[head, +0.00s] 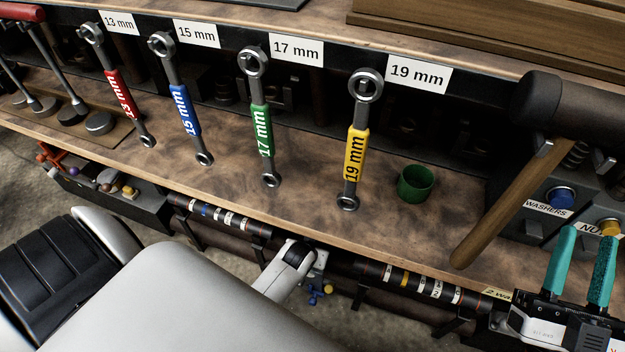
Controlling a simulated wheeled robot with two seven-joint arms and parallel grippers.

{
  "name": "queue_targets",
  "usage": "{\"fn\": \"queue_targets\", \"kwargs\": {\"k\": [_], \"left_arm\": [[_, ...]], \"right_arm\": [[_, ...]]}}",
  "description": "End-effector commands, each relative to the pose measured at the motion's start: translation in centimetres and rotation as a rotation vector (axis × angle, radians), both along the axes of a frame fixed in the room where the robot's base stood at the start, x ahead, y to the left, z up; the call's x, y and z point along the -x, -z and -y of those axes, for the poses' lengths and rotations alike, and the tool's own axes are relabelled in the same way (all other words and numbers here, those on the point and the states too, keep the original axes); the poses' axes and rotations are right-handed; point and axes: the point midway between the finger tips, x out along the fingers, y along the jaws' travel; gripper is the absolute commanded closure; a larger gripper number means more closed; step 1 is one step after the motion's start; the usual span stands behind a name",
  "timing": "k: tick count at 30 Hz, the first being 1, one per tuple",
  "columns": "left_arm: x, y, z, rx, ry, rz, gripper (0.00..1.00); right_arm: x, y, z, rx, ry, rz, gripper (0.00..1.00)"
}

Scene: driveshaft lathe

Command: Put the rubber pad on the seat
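I cannot pick out a rubber pad or a seat for it in the head view. A small green cup-shaped piece (416,184) stands on the wooden bench, right of the yellow 19 mm wrench. My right gripper (587,238) is at the lower right, its two teal fingers pointing up the picture and spread apart. I see nothing held between them. It is in front of the grey bins. My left gripper does not show.
Red, blue, green and yellow wrenches (356,152) hang in a row under size labels. A wooden-handled hammer (510,205) leans at the right, beside the bins for washers (549,208) and nuts. The bench (310,185) has bare room between the wrenches and its front edge.

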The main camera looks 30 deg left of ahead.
Motion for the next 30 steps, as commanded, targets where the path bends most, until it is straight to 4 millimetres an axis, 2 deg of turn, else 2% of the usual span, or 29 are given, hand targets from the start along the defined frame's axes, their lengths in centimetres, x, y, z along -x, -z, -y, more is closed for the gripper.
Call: {"fn": "queue_targets", "kwargs": {"k": [8,14,22,30], "left_arm": [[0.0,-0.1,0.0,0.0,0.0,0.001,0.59],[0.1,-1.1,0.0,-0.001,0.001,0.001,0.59],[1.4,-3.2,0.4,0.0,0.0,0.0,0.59],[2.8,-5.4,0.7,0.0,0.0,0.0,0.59]], "right_arm": [[0.0,0.0,0.0,0.0,-0.001,-0.003,0.64],[-0.7,0.6,0.0,0.02,0.004,-0.07,0.64],[-2.2,4.5,0.2,0.097,0.021,-0.346,0.64],[-2.4,9.3,0.9,0.175,0.038,-0.648,0.64]]}}
